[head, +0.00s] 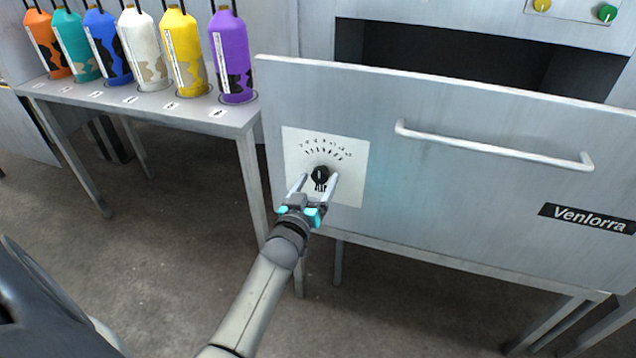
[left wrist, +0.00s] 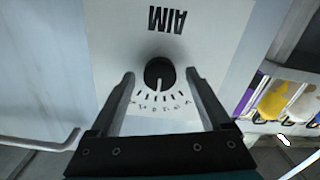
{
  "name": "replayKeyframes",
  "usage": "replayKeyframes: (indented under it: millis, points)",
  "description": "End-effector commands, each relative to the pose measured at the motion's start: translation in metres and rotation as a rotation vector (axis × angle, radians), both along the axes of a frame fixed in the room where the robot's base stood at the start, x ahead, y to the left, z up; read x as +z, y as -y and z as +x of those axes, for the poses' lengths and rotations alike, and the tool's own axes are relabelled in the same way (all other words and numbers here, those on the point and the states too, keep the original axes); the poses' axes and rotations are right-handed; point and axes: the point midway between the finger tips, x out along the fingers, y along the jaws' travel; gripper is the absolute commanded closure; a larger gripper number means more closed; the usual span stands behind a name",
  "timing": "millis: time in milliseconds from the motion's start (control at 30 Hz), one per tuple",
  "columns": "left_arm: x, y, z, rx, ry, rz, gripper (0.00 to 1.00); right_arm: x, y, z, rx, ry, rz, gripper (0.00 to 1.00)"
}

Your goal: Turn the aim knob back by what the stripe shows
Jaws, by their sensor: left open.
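The aim knob (head: 319,175) is a round black knob on a white plate (head: 350,185) on the grey panel. Tick marks and small characters arc above it in the head view. In the left wrist view the knob (left wrist: 159,72) carries a light pointer line, directed at the tick arc, and the word AIM shows upside down. My left gripper (head: 319,180) is open, one finger on each side of the knob. In the left wrist view a gap shows beside the knob; I cannot tell whether either finger touches it. My right gripper is not in view. No stripe on the panel is clearly readable.
Several coloured bottles, among them a purple one (head: 231,55), stand on a grey stand (head: 222,118) at the left, with striped labels. A bar handle (head: 490,149) sticks out of the panel right of the knob. A dark opening (head: 440,55) lies behind the panel.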

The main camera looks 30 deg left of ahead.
Motion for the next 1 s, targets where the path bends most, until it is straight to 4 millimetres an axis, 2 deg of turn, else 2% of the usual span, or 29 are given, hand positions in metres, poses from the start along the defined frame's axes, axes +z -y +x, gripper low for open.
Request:
replayKeyframes:
  millis: [200,467,1000]
  points:
    - [0.0,-0.002,0.0084,0.0,0.0,-0.001,0.19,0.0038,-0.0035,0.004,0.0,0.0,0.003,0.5]
    - [0.0004,-0.0022,0.0088,0.0,0.0,0.0,0.19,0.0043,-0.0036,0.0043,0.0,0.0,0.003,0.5]
    - [0.0001,-0.0021,0.0086,0.0,0.0,0.0,0.77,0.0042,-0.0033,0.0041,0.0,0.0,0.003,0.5]
